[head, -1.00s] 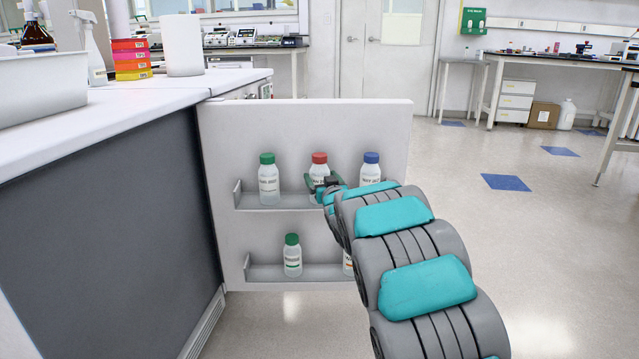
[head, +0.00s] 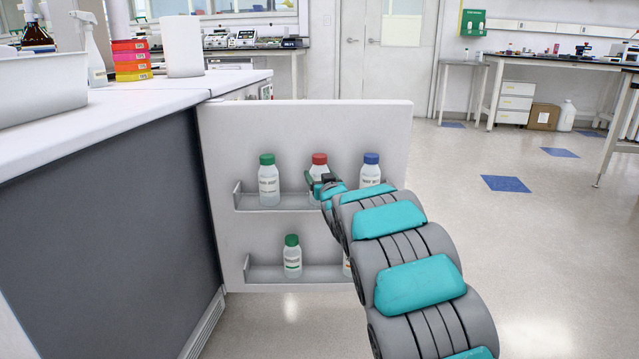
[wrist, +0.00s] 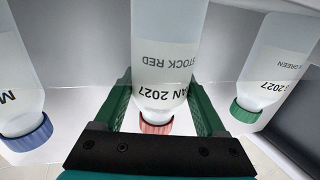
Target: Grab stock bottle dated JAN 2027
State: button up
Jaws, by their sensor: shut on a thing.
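The red-capped stock bottle (head: 319,172) stands on the upper door shelf, between a green-capped bottle and a blue-capped bottle. The wrist view shows this bottle (wrist: 166,65) upside down; its label reads "STOCK RED" and "…AN 2027", the first letter partly cut off. My gripper (head: 317,187) is at this bottle in the head view and hides part of its lower body. In the wrist view the green fingers of my gripper (wrist: 162,98) lie on either side of the bottle, shut on it.
The green-capped bottle (head: 268,182) and blue-capped bottle (head: 370,170) stand close on either side. A lower shelf (head: 312,274) holds another green-capped bottle (head: 292,258) and a mostly hidden bottle. The open white door (head: 300,122) adjoins the counter (head: 120,108); floor to the right is clear.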

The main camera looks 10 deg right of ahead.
grip_shut()
jog(key=shift+r, duration=0.15)
